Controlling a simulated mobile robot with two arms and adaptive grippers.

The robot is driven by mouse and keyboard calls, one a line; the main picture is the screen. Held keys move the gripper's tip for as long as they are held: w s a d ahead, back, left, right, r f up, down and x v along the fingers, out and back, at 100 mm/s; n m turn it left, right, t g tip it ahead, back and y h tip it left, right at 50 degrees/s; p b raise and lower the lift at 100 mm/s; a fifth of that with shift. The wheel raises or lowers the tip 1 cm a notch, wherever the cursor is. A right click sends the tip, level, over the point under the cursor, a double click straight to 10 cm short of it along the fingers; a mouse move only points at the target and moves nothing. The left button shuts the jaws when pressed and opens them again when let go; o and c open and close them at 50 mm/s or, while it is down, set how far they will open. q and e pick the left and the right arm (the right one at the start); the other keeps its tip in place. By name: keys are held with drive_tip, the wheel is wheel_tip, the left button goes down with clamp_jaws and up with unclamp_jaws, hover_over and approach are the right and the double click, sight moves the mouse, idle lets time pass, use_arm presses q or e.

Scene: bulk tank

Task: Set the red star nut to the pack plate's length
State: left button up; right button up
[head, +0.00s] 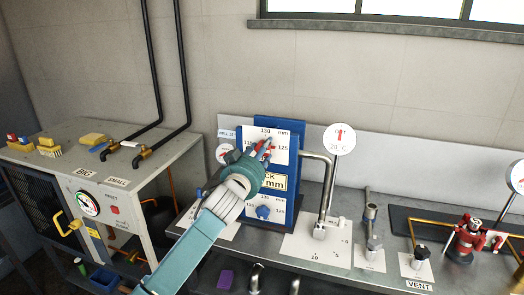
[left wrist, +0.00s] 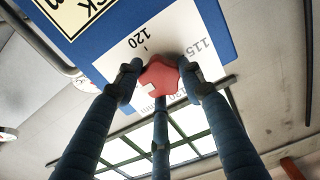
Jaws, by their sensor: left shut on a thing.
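The red star nut (left wrist: 160,76) sits on the upper white dial card (head: 265,132) of a blue board (head: 297,126). My left gripper (head: 262,153) is shut on the nut; in the left wrist view its fingers (left wrist: 158,84) close around it. In the head view the gripper hides most of the nut. The card reads 130 mm at top and 125 at right; the nut's pointing direction is unclear. Below is the yellow pack plate (head: 275,183), its number hidden by my gripper; the left wrist view shows only part of it (left wrist: 75,12). My right gripper is not in view.
A blue knob (head: 263,212) sits on a lower dial card beneath the plate. A bent grey pipe (head: 327,175) and a round gauge sign (head: 341,139) stand to the right. A red valve (head: 466,238) stands further right.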

use_arm(q)
drive_tip(key=shift+a+r, duration=0.1)
drive_tip(key=shift+r, duration=0.2)
drive_tip(key=m+p, duration=0.1)
drive_tip(key=m, duration=0.3)
drive_tip(key=shift+r, duration=0.15)
drive_tip(key=m+p, duration=0.1)
drive_tip(key=m, duration=0.3)
drive_tip(key=shift+r+m, duration=0.1)
drive_tip(key=shift+m, duration=0.3)
drive_tip(key=shift+d+f+m+p, duration=0.15)
drive_tip(key=shift+m+p, duration=0.45)
drive_tip(key=shift+m, duration=1.5)
drive_tip(key=shift+d+f+m+p, duration=0.15)
drive_tip(key=shift+m+p, duration=0.45)
drive_tip(key=shift+m, duration=1.5)
drive_tip(key=shift+s+d+f+m, duration=0.1)
drive_tip(key=shift+m, duration=0.2)
drive_tip(key=o, duration=1)
drive_tip(key=shift+c, duration=0.2)
drive_tip(key=shift+o, duration=0.7)
drive_tip(key=shift+d+f, duration=0.1)
drive_tip(key=shift+d, duration=0.1)
